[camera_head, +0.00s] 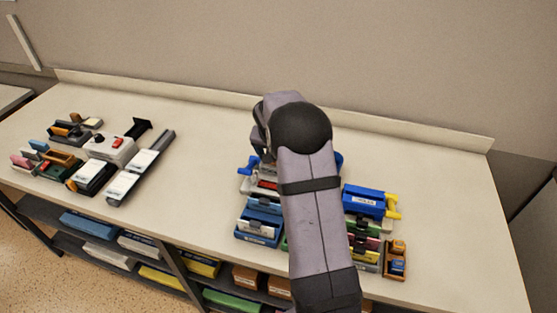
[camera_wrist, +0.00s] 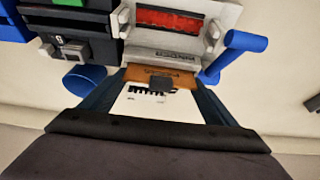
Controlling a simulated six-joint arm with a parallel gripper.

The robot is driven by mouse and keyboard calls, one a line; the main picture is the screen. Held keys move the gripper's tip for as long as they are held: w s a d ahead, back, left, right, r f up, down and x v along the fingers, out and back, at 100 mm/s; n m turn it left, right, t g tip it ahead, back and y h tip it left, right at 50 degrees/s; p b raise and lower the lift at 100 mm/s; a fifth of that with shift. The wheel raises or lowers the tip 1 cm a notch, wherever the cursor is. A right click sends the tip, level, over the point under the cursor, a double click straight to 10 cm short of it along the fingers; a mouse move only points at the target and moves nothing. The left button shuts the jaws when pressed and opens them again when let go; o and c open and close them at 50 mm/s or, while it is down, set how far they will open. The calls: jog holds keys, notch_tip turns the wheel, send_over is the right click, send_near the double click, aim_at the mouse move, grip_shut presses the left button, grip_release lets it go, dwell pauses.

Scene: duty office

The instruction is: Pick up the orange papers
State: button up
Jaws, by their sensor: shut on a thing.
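In the wrist view my gripper (camera_wrist: 157,80) has a dark finger on each side of a small bundle and is shut on it. The bundle, the orange papers (camera_wrist: 137,75), shows an orange edge, a dark clip and a white face with black marks. It is close to a white device with a red window (camera_wrist: 172,20); I cannot tell whether they touch. In the head view my arm covers the gripper and the papers.
A blue box with yellow handles (camera_head: 368,201) and an orange-brown holder (camera_head: 396,262) are right of my arm. A blue tray (camera_head: 259,229) is to its left. Several office items, including a white box with a red button (camera_head: 110,148), crowd the table's left. The middle is clear.

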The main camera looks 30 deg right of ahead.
notch_tip(320, 180, up, 10)
jog(key=b, duration=0.2)
jog(key=shift+f+b, duration=0.15)
jog(key=shift+b, duration=0.2)
notch_tip(320, 180, up, 5)
jog(key=s+p, duration=0.1)
jog(key=p, duration=0.8)
jog(key=s+a+f+g+y+p, duration=0.1)
jog(key=s+a+f, duration=0.2)
jog(key=a+f, duration=0.1)
jog(key=shift+g+y+p, duration=0.3)
jog(key=shift+g+y, duration=0.1)
jog(key=shift+a, duration=0.1)
